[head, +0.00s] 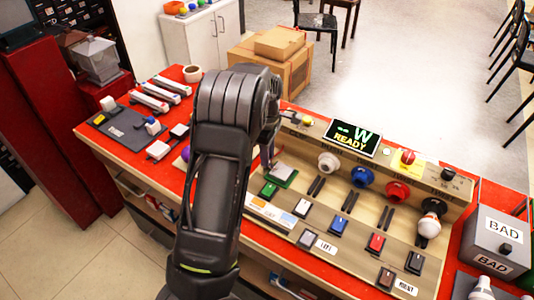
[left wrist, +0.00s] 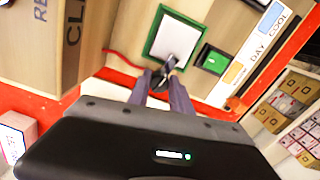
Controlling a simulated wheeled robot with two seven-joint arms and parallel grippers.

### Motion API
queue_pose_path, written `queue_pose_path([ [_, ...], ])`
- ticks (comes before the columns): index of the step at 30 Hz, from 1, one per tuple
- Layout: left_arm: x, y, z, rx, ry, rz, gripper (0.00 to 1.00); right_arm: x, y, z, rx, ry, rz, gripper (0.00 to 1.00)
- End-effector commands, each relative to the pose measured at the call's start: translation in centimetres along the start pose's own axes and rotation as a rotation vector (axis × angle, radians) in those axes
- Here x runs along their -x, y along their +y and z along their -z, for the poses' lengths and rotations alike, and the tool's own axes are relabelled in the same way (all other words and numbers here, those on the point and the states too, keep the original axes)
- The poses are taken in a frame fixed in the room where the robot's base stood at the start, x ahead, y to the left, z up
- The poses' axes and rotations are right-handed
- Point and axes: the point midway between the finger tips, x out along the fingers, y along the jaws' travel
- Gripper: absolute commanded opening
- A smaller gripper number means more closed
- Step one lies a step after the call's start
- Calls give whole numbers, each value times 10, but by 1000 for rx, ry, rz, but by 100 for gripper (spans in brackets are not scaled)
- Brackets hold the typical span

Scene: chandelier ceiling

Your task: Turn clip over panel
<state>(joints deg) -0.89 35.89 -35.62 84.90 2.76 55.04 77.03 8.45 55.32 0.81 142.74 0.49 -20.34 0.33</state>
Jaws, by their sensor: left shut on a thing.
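The panel is a pale plate with a green border (head: 281,174) on the wooden console; it also shows in the left wrist view (left wrist: 172,36). My left gripper (head: 268,166) is at the panel's near left edge in the head view. In the left wrist view its fingertips (left wrist: 163,79) are closed together at the panel's lower edge. They are shut on a small grey clip (left wrist: 170,62), which is mostly hidden between them and reaches toward the pale plate. I cannot tell whether the clip touches the plate. My right gripper is not in view.
The console (head: 345,215) carries coloured knobs, slots and switches to the right. A green switch (left wrist: 212,59) sits close beside the panel. A grey BAD box (head: 497,240) stands at the far right. Tools and a dark mat (head: 125,128) lie on the red tabletop at left.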

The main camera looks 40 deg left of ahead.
Motion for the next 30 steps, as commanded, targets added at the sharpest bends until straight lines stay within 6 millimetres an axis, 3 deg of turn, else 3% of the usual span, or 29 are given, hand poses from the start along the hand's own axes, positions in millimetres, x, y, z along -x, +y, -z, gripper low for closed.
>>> queue_pose_path([
  [12,1,2,0,216,1,-3,0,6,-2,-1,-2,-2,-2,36],
  [27,1,2,0,242,0,-3,0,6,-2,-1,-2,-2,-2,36],
  [28,1,2,0,242,0,-3,27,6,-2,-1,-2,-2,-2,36],
  [30,1,2,0,242,0,-3,32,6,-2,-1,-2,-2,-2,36],
])
